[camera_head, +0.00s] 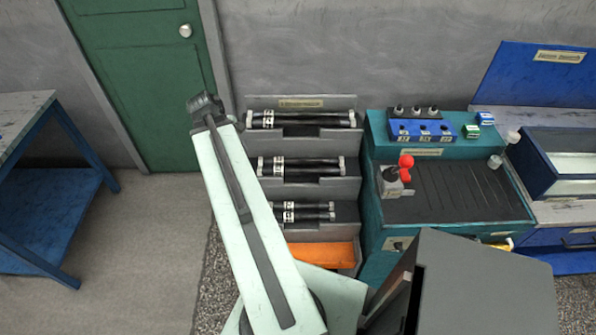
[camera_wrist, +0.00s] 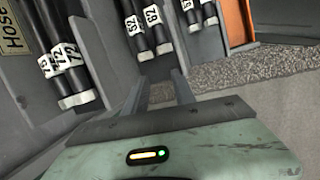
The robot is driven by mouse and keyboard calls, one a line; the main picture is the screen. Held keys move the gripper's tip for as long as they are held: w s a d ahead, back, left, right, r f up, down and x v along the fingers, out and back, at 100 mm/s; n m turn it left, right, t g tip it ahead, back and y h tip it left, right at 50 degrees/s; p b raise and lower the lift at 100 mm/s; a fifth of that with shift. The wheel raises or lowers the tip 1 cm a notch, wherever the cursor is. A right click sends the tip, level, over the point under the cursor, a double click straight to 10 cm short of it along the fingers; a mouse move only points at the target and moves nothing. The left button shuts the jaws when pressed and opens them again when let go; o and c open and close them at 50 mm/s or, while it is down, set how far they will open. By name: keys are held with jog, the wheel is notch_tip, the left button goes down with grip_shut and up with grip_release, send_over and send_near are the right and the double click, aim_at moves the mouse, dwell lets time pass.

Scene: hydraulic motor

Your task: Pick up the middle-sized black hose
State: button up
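The middle-sized black hoses (camera_head: 300,166) lie side by side on the middle step of a grey stepped rack, with pale end fittings and white number tags. In the wrist view, the middle pair of hoses (camera_wrist: 136,22) runs down toward my gripper (camera_wrist: 160,88). Its two fingers are apart, with nothing seen held between them. The fingertips are close to the lower ends of this pair; I cannot tell whether they touch. In the head view my pale arm covers the area left of the rack, and I cannot make out the gripper there.
Longer hoses (camera_head: 300,119) lie on the top step and shorter ones (camera_head: 304,212) on the lower step. An orange tray (camera_head: 322,254) is below. A teal workbench (camera_head: 450,195) stands right of the rack. A blue table (camera_head: 45,200) is at left, with open floor between.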

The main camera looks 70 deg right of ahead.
jog(key=n+g+b, duration=0.1)
jog(key=g+b, duration=0.1)
send_near(302, 160)
jog(key=f, duration=0.2)
jog(key=b+x, duration=0.2)
jog(key=shift+s+d+f, duration=0.15)
jog(key=shift+s+d, duration=0.05)
jog(key=shift+d, duration=0.1)
jog(key=b+x, duration=0.5)
jog(key=shift+s+d, duration=0.1)
jog(key=shift+s, duration=0.1)
grip_shut()
